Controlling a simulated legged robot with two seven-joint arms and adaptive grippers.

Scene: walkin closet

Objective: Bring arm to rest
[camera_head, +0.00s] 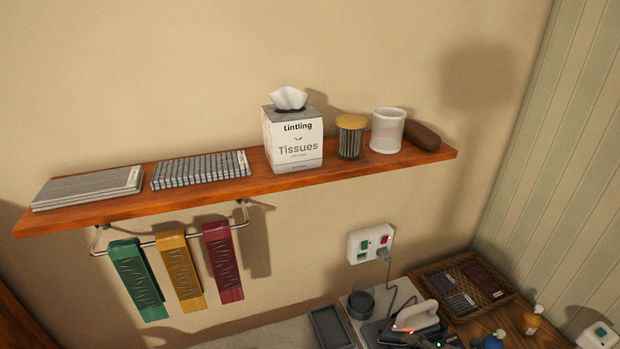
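Whether my grippers hold anything cannot be seen.
The shelf holds grey folded stacks (90,187), a striped stack (200,170), a tissue box (294,139), a jar (350,137), a white cup (387,131) and a brown object (422,135). Colored strips (181,270) hang below. An iron (415,317) and wicker tray (460,286) sit lower right.

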